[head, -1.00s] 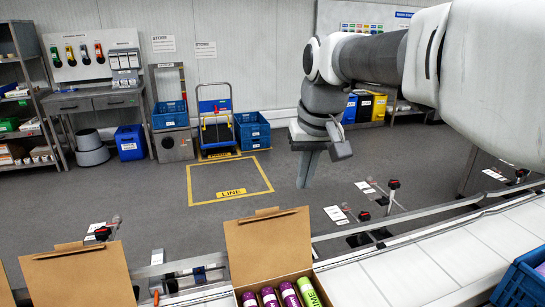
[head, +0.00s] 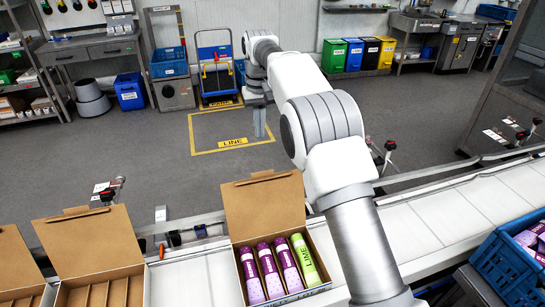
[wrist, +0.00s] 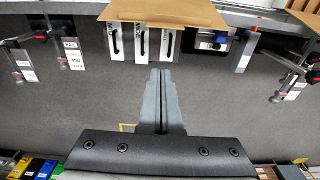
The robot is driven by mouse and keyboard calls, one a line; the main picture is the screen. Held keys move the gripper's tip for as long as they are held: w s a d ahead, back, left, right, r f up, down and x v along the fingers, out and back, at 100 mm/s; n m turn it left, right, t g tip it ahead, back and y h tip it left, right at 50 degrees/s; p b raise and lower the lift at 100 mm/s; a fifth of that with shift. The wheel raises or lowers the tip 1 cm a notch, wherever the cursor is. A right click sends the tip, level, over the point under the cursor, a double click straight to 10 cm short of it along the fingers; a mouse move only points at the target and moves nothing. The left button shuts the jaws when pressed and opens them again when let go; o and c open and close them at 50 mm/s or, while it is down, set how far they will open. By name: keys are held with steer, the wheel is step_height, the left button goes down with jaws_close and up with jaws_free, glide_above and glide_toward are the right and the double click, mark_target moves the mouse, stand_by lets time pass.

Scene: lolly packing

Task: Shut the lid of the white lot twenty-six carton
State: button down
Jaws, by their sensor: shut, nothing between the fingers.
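A carton (head: 262,206) with white outer edges stands on the conveyor in the head view, its brown lid raised upright at the back. Purple-labelled lollies (head: 268,268) and one green lime lolly (head: 304,260) lie inside it. No lot number is readable. My gripper (head: 260,136) is shut and empty, pointing down over the floor beyond the raised lid, apart from it. The wrist view shows its closed fingers (wrist: 160,72) below a brown card flap (wrist: 165,12), probably a lid seen from behind.
Another open carton (head: 90,242) with empty dividers stands to the left, with part of a third beside it. A blue crate (head: 500,262) is at the right. Rail clamps (head: 385,150) rise along the conveyor's far edge.

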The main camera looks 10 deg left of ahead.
step_height(320, 180, down, 11)
steer(key=s+p, duration=0.1)
steer(key=s, duration=0.1)
steer(key=shift+s+d+r, duration=0.2)
steer(key=shift+s+d, duration=0.05)
steer(key=shift+s, duration=0.05)
stand_by(0.5)
steer(key=shift+s+d, duration=0.1)
steer(key=shift+s, duration=0.05)
stand_by(0.4)
